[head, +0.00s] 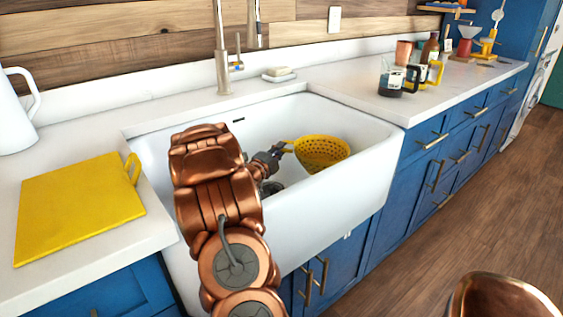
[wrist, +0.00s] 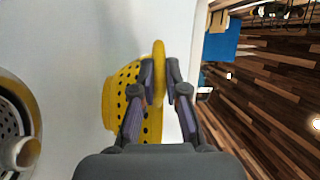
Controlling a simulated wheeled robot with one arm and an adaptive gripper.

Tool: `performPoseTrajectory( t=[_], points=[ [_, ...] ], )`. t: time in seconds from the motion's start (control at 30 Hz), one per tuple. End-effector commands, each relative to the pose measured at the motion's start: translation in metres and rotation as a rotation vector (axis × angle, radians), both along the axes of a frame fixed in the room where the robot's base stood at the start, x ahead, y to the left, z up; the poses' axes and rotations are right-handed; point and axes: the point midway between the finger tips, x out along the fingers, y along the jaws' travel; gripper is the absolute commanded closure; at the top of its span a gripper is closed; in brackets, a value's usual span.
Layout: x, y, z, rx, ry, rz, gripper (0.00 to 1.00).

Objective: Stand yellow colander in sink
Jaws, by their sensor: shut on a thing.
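The yellow colander (head: 322,153) is inside the white sink (head: 375,137), near its right end in the head view. It looks roughly upright, with its open top facing up. My gripper (head: 284,150) reaches into the sink from the left and is shut on the colander's handle or rim edge. In the wrist view the fingers (wrist: 169,90) close on a yellow upright part, with the perforated bowl (wrist: 122,95) to its left. Whether the colander's base touches the sink floor cannot be told.
A drain (wrist: 20,125) shows at the left of the wrist view. A faucet (head: 222,60) and soap dish (head: 278,75) stand behind the sink. A yellow board (head: 80,208) lies on the left counter near a white jug (head: 14,112). Mugs and a coffee pot (head: 391,82) stand on the right counter.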

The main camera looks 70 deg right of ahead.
Motion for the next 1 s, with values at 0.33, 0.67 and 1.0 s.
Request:
performPoseTrajectory(
  t=[0.33,0.67,1.0],
  points=[
    [0.000,0.000,-0.033,0.000,0.002,0.001,1.00],
    [0.000,0.000,-0.038,0.000,-0.002,0.000,1.00],
    [0.000,0.000,-0.038,0.000,-0.002,0.000,0.62]
  ],
)
